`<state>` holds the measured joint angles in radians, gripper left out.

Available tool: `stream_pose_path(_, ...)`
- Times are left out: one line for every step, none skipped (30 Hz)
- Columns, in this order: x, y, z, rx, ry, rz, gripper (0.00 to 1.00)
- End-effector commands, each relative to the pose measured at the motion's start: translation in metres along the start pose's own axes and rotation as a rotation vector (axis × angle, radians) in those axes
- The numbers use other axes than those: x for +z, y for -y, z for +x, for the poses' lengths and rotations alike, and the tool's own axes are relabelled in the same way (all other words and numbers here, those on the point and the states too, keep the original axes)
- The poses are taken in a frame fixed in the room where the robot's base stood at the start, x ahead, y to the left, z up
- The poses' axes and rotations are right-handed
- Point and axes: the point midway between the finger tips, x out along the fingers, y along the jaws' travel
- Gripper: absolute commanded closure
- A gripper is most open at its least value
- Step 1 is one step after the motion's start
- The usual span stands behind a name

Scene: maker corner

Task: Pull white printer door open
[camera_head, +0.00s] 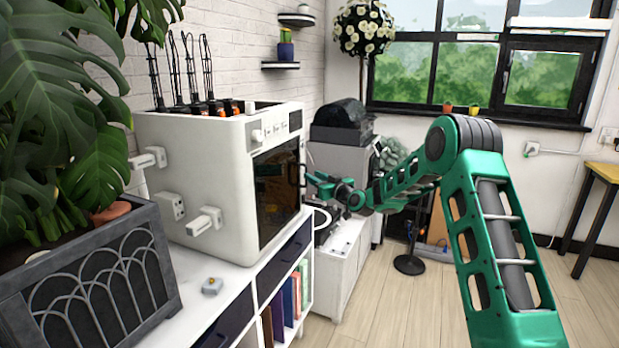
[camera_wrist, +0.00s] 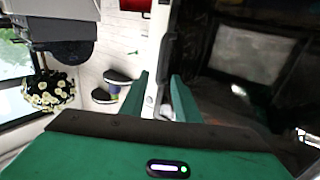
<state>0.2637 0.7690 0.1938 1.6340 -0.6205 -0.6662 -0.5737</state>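The white printer (camera_head: 200,165) stands on the white cabinet at left centre in the head view. Its dark-glazed door (camera_head: 276,188) faces right and looks shut, with a dark handle (camera_head: 303,174) at its far edge. My gripper (camera_head: 314,184) is close to that handle. The dark door (camera_wrist: 245,55) fills the right of the wrist view, just beside the right finger.
The white cabinet (camera_head: 240,300) with drawers and books runs below the printer. A planter (camera_head: 95,275) with a large-leaved plant stands at left. A small grey device (camera_head: 212,286) lies on the cabinet top. Open wooden floor (camera_head: 390,310) lies right of the cabinet, partly crossed by my arm.

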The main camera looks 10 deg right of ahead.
Motion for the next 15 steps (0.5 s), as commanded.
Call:
stream_pose_path(0.001,0.0,0.009,0.0,-0.001,0.0,0.71)
stream_pose_path(0.001,0.0,0.013,0.0,0.0,0.001,0.71)
stream_pose_path(0.001,-0.001,0.019,0.001,0.0,0.0,0.71)
stream_pose_path(0.0,-0.001,0.023,0.001,-0.001,-0.001,0.71)
stream_pose_path(0.0,0.0,0.026,0.0,-0.001,0.0,0.71)
stream_pose_path(0.0,0.0,0.031,0.0,-0.001,0.001,0.71)
stream_pose_path(0.001,0.0,0.033,0.0,0.001,0.001,0.71)
stream_pose_path(0.001,0.0,0.035,0.0,0.001,0.001,0.71)
stream_pose_path(0.0,0.0,0.038,0.001,0.001,0.0,0.71)
stream_pose_path(0.0,0.0,0.04,0.001,0.001,0.0,0.71)
stream_pose_path(0.0,-0.001,0.041,0.001,0.001,0.0,0.71)
stream_pose_path(0.0,-0.001,0.042,0.001,0.001,0.0,0.71)
stream_pose_path(0.0,-0.001,0.042,0.001,0.001,0.0,0.71)
stream_pose_path(0.0,-0.001,0.043,0.001,0.001,0.0,0.71)
stream_pose_path(0.0,-0.001,0.043,0.001,0.001,0.0,0.71)
